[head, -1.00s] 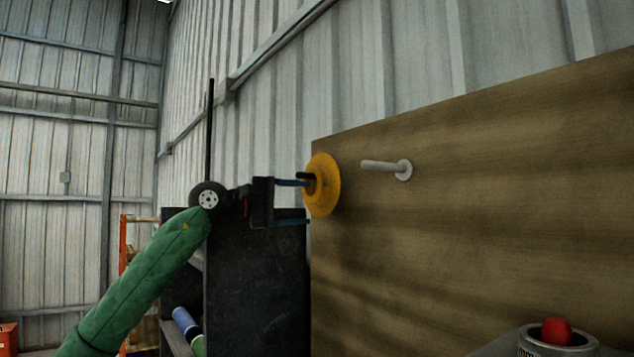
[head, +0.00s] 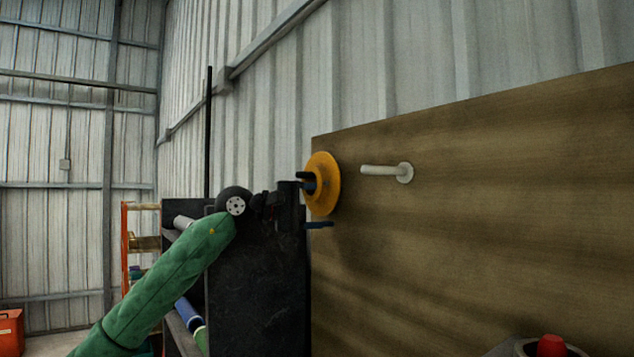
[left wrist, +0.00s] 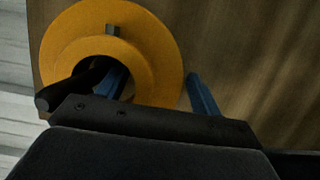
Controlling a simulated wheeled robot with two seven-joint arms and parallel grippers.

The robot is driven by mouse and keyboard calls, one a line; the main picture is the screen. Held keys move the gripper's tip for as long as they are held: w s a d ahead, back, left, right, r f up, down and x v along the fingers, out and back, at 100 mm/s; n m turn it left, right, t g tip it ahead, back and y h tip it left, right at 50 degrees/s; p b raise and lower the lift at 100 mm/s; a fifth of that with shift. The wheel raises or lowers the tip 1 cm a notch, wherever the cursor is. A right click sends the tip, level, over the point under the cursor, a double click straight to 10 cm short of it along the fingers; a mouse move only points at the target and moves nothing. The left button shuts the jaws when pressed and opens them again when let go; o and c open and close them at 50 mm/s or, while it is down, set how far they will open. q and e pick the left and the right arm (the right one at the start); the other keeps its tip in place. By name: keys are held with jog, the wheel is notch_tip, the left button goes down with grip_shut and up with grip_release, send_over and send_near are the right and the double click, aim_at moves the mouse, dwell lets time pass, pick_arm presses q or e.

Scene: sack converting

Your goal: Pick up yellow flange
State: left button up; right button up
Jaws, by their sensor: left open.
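The yellow flange (head: 323,184) is a round disc with a raised hub, mounted upright at the left edge of the wooden board. In the left wrist view the flange (left wrist: 165,65) fills the upper left, with a dark peg (left wrist: 66,90) at its hub opening. My left gripper (head: 320,204) is open, close in front of the flange. In the left wrist view, one blue finger of my left gripper (left wrist: 160,82) overlaps the hub opening and the other is just right of the outer rim. Contact cannot be told. My right gripper is out of view.
A bare pale peg (head: 380,170) sticks out of the wooden board (head: 480,220) right of the flange. A dark cabinet (head: 255,290) stands below my left gripper. A red-topped object (head: 551,345) is at the lower right.

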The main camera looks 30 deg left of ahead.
pick_arm(q)
grip_shut()
dwell(0.5)
